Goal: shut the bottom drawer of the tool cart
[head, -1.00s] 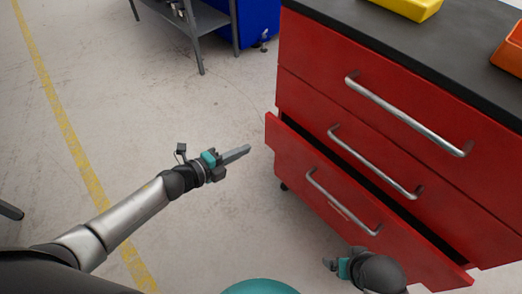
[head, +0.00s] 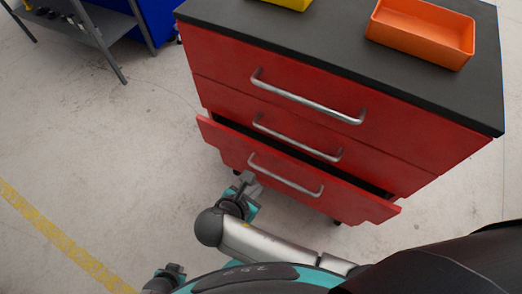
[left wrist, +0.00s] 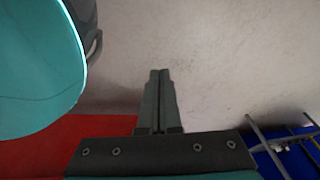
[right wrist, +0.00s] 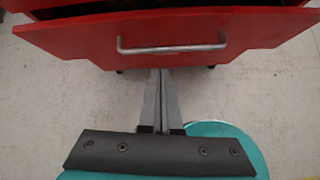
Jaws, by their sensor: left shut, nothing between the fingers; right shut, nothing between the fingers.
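The red tool cart (head: 330,90) has three drawers with metal bar handles. Its bottom drawer (head: 225,140) stands partly out, with a dark gap above its front; the upper two drawers are flush. In the right wrist view the bottom drawer front (right wrist: 80,40) and its handle (right wrist: 170,48) show ahead. My right gripper (head: 247,180) is shut and empty, its tips close to the lower edge of that front; I cannot tell if they touch. My left gripper (head: 175,268) is low at the left, away from the drawer. It is shut and empty in the left wrist view (left wrist: 158,72).
An orange bin (head: 420,35) and a yellow bin (head: 290,3) sit on the dark cart top (head: 340,40). A grey shelf unit (head: 95,40) and a blue cabinet (head: 150,20) stand at the back left. The floor left of the cart is clear, with a yellow line (head: 60,235).

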